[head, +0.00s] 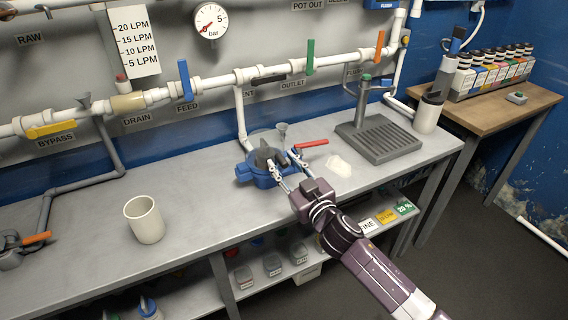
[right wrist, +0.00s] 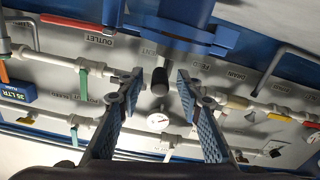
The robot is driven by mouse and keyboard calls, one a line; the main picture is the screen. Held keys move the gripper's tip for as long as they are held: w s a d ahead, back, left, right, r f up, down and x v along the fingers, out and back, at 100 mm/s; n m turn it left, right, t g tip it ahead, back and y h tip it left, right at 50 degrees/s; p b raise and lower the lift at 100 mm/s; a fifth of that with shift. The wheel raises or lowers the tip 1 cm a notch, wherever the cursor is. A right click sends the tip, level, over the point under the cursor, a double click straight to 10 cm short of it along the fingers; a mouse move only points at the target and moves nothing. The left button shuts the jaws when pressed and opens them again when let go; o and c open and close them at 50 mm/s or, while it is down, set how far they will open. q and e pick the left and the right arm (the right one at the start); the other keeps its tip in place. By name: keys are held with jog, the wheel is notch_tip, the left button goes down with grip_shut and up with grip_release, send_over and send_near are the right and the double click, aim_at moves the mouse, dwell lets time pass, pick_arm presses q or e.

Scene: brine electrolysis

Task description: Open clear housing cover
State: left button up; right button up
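The blue housing (head: 245,172) stands on the grey bench in the middle of the head view, with a faint clear cover (head: 262,139) around its top. Dark grey parts and my fingers hide some of it. My right gripper (head: 284,164) is at the housing's near right side with its fingers spread. In the right wrist view, my right gripper (right wrist: 160,82) is open, with a dark knob (right wrist: 160,80) appearing between the fingertips, apart from both. The blue housing (right wrist: 185,30) fills the top of that view. My left gripper is not in view.
A red-handled lever (head: 311,144) lies just right of the housing. A white cup (head: 144,219) stands at the front left of the bench (head: 80,240). A grey drain rack (head: 380,140) stands at the right. Pipes with coloured valve handles run along the wall.

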jog(key=shift+c, duration=0.3)
grip_shut()
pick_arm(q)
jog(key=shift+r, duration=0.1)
pick_arm(e)
jog(key=shift+a, duration=0.1)
